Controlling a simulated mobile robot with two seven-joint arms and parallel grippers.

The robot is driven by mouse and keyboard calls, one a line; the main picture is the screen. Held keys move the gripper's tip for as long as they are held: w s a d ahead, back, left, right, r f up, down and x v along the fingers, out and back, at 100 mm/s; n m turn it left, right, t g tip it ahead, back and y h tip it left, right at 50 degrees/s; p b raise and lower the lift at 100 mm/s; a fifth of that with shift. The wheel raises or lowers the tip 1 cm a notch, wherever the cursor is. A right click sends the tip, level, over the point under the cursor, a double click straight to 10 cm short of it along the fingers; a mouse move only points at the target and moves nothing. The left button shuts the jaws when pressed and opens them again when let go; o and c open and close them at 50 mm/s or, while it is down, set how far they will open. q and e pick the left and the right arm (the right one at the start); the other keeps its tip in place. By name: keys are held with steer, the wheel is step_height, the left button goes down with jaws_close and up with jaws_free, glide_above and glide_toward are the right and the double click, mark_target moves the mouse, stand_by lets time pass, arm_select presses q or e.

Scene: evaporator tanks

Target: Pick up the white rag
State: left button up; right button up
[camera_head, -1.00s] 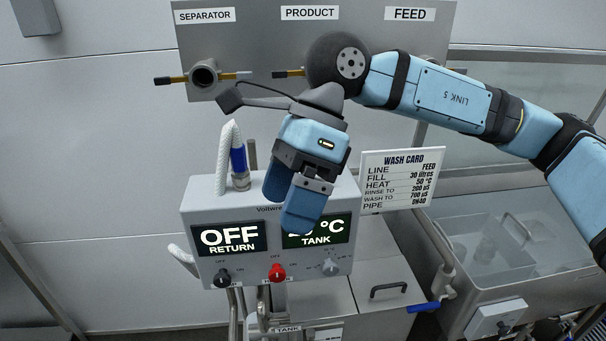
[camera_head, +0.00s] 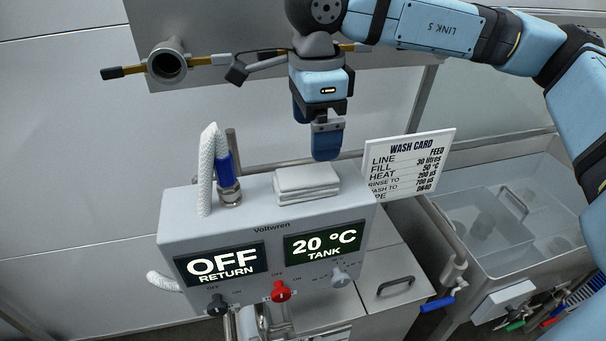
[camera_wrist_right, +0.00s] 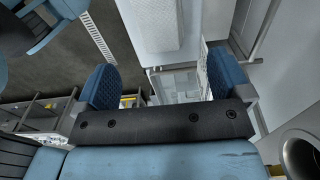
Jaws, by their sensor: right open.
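The white rag (camera_head: 306,181) lies folded in a flat stack on top of the grey control box (camera_head: 190,225), towards its right part in the head view. My right gripper (camera_head: 316,143) points down just above and behind the rag. It is open with nothing between its fingers; the gap between gripper and rag is hard to judge. In the right wrist view the open fingers (camera_wrist_right: 165,82) stand wide apart. A pale block lies at the top there; I cannot tell how much of it is rag. My left gripper is not in view.
A white hose (camera_head: 206,170) with a blue collar rises from the box's left top. The wash card (camera_head: 408,163) stands close to its right. Behind is a grey panel with a pipe opening (camera_head: 167,64). A clear-walled tank (camera_head: 500,215) is at right.

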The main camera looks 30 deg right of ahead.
mark_target(317, 171)
step_height(317, 171, down, 3)
steer(key=shift+r, duration=0.1)
steer(key=shift+f, duration=0.35)
steer(key=shift+d+f+p, duration=0.1)
steer(key=shift+f+p, duration=0.25)
steer(key=shift+f, duration=0.2)
steer(key=f, duration=0.3)
steer(key=shift+d+f+p, duration=0.2)
steer(key=shift+f+p, duration=0.1)
steer(key=shift+p, duration=0.1)
steer(key=shift+f, duration=0.35)
steer(key=c, duration=1)
